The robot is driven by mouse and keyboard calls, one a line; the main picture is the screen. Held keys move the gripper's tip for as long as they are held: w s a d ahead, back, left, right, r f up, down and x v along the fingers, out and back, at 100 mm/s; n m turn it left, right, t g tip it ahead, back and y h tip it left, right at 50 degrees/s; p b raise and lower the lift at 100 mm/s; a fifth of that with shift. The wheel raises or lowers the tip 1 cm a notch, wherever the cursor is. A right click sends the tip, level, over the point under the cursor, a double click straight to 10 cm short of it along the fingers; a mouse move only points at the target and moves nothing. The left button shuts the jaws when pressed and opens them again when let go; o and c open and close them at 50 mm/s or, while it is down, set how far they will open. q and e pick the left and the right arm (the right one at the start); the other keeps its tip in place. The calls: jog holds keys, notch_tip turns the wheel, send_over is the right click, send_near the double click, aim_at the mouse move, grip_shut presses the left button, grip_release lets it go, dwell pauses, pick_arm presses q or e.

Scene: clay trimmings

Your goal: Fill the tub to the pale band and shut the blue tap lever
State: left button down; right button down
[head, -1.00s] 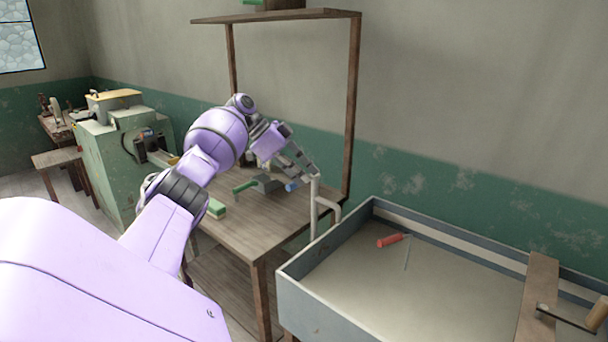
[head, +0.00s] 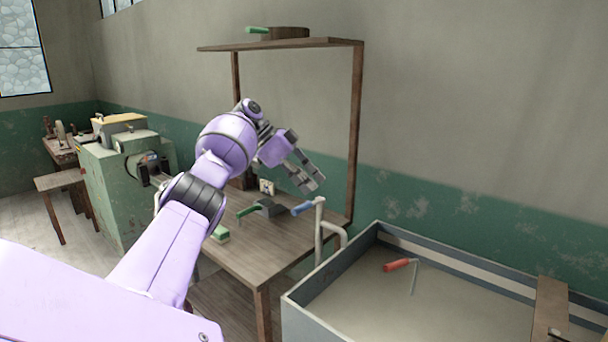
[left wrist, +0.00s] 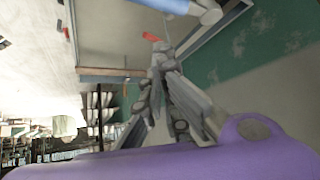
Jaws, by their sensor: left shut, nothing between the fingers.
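The grey-walled tub (head: 330,287) stands at lower right, with dull beige liquid inside. A pale band (head: 440,257) runs along its inner back wall; a dark strip shows between the band and the liquid. The blue tap lever (head: 303,208) points left from the top of a pale standpipe (head: 319,235) at the tub's left end. I cannot make out a stream from the spout. My left gripper (head: 314,181) is shut and empty, just above the lever and apart from it. The lever (left wrist: 165,4) is cut by the left wrist view's top edge. My right gripper is not in view.
A red-handled tool (head: 398,265) lies in the tub, and a plank (head: 548,312) crosses its right end. A wooden table (head: 255,258) left of the tub holds a green-handled tool (head: 250,210) and a green block (head: 220,234). A shelf post (head: 355,130) rises behind the gripper.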

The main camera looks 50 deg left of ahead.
pick_arm(q)
jog(key=a+r+b, duration=0.2)
jog(key=r, duration=0.1)
jog(key=shift+s+a+r, duration=0.1)
jog(key=shift+s+a, duration=0.2)
jog(key=shift+s, duration=0.05)
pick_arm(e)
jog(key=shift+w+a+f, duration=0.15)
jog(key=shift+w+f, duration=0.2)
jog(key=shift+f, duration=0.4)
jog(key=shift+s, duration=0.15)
